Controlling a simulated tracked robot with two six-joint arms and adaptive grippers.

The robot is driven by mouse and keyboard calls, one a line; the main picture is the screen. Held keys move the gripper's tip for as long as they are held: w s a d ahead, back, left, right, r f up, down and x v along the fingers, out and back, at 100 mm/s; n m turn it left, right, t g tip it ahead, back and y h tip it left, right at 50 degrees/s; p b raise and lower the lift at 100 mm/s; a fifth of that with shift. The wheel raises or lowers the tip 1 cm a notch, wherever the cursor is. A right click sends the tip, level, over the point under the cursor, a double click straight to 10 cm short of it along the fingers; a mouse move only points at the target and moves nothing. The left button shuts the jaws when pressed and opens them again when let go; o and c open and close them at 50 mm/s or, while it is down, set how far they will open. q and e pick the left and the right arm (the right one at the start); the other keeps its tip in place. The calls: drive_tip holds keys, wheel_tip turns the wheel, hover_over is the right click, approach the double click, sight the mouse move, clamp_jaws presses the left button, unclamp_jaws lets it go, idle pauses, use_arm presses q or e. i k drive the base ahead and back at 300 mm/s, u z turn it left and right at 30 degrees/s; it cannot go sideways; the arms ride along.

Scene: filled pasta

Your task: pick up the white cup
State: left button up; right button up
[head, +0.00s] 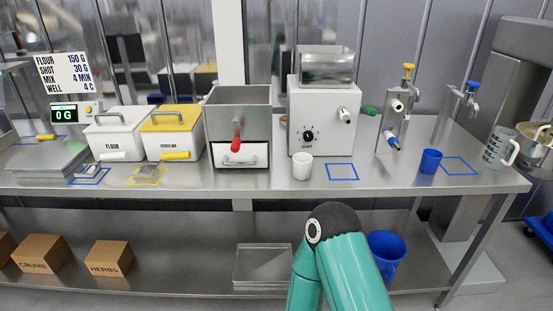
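The white cup (302,166) stands upright on the steel counter, in front of the white machine with the black dial and just left of a blue-outlined square. It is in plain view, and nothing is touching it from my arms. A teal arm link of mine rises from the bottom of the head view, below the counter edge and to the right of the cup. Neither of my grippers shows in the head view.
A steel box with a red handle (236,144) stands left of the cup, and the dial machine (322,118) stands behind. A blue cup (431,161) is farther right. The blue-outlined square (342,172) is empty. The counter's front edge (400,192) is clear.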

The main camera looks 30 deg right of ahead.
sight(302, 161)
drive_tip(key=z, duration=0.15)
drive_tip(key=i, duration=0.75)
drive_tip(key=z, duration=0.55)
